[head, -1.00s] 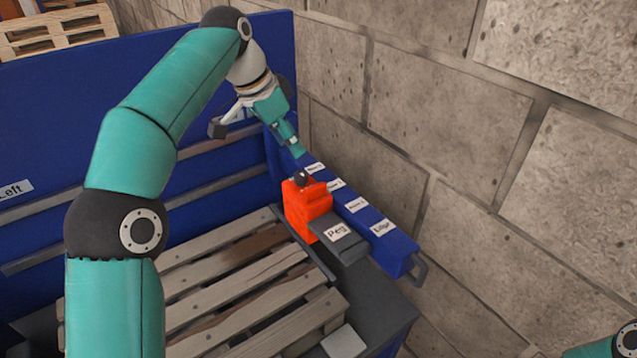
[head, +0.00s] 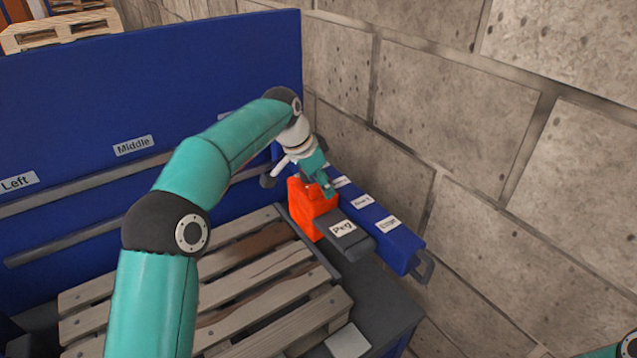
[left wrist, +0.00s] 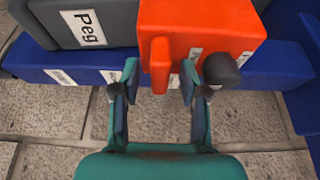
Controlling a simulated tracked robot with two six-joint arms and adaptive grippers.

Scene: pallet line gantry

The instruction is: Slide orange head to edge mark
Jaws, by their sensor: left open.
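The orange head (head: 306,213) is a blocky slider against a blue rail (head: 402,245) with white labels. The Edge label (head: 388,224) is near the rail's near end, and the head sits well back from it. In the left wrist view, the open fingers (left wrist: 159,80) stand either side of an upright orange tab (left wrist: 160,65) on the head (left wrist: 205,25). A dark knob (left wrist: 222,70) is just right of the right finger. I cannot tell whether the fingers touch the tab. My right gripper is out of view.
A dark grey block labelled Peg (head: 358,246) is in front of the head. A stone wall (head: 480,170) runs close along the rail's right. A wooden pallet (head: 230,270) lies to the left, with a tall blue panel (head: 60,100) behind it.

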